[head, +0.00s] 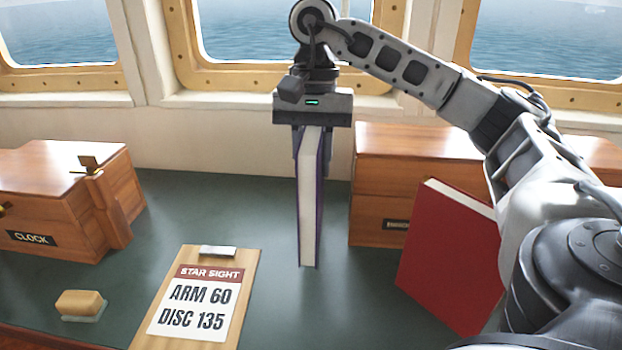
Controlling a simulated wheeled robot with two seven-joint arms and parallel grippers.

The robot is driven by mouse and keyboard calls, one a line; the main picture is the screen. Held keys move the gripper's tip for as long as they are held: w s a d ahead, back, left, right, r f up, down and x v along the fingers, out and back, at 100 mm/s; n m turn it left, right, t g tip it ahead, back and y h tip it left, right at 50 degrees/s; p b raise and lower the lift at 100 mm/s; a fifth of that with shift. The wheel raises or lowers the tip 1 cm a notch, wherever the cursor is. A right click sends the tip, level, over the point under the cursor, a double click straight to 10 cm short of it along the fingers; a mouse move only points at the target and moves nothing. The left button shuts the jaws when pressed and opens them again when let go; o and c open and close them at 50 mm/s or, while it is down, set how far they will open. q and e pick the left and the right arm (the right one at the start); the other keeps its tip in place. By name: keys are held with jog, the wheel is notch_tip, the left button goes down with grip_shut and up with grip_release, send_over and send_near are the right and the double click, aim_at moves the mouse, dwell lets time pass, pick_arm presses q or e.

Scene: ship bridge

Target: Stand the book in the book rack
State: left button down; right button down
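My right gripper (311,150) points down and is shut on a purple book (309,205) with white page edges. It holds the book upright by its top, above or at the green counter; I cannot tell whether the bottom touches. A red book (452,250) stands tilted to the right, partly hidden behind my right arm. I cannot make out a book rack; my arm covers the area at the lower right. My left gripper is not in view.
A wooden box labelled CLOCK (62,200) stands at the left, another wooden box (385,185) behind the books. A clipboard (150,335) and a sponge-like block (80,303) lie at the front left. The green counter (215,205) is clear between the clock box and purple book.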

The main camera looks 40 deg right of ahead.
jog(key=shift+w+d+f, duration=0.1)
jog(key=shift+w+f, duration=0.05)
jog(key=shift+f, duration=0.8)
jog(key=shift+w+f, duration=0.1)
jog(key=shift+f, duration=0.8)
jog(key=shift+f, duration=0.2)
jog(key=c, duration=1.1)
grip_release()
